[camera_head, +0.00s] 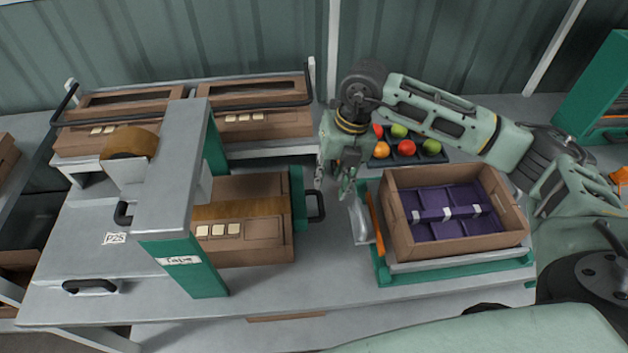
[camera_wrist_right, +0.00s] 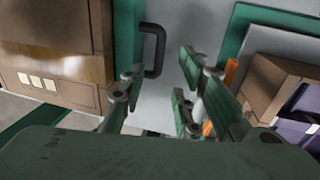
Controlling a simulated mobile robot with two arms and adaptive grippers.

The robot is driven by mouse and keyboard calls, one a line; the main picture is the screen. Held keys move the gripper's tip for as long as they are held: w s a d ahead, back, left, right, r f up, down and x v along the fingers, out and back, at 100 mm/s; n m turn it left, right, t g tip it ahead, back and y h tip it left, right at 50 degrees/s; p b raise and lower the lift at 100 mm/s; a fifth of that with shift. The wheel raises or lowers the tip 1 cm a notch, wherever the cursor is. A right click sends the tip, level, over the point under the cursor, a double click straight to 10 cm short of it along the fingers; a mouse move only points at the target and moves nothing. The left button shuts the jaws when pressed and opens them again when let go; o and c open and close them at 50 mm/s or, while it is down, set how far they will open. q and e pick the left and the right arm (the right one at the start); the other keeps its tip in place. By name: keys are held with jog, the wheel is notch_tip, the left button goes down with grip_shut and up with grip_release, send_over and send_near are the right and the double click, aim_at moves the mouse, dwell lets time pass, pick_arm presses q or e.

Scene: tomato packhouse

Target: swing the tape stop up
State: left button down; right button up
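The tape stop (camera_head: 299,198) is a green upright plate with a black handle (camera_head: 317,206), at the right end of the taping bench. A closed brown carton (camera_head: 250,245) with brown tape along its top lies left of it, close against the plate. In the right wrist view the stop (camera_wrist_right: 127,35) and its handle (camera_wrist_right: 158,50) show at top centre. My right gripper (camera_head: 335,188) points down just right of the handle. Its fingers (camera_wrist_right: 160,95) are spread and empty, apart from the handle as far as I can see. My left gripper is not in view.
A grey and green tape arch (camera_head: 180,180) with a tape roll (camera_head: 130,143) spans the carton. Taped cartons (camera_head: 255,122) stand behind. Right of my gripper, an open crate (camera_head: 405,235) with purple inserts sits on a green-framed stand, a tray of tomatoes (camera_head: 432,155) behind it.

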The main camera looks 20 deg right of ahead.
aim_at(321, 203)
jog(key=f+p, duration=0.1)
jog(key=f, duration=0.2)
jog(key=a+f, duration=0.1)
jog(key=f, duration=0.2)
jog(key=shift+w+a+f+p, duration=0.2)
jog(key=shift+f+p, duration=0.1)
jog(key=shift+p, duration=0.1)
jog(key=shift+f, duration=0.45)
jog(key=shift+c, duration=0.5)
grip_shut()
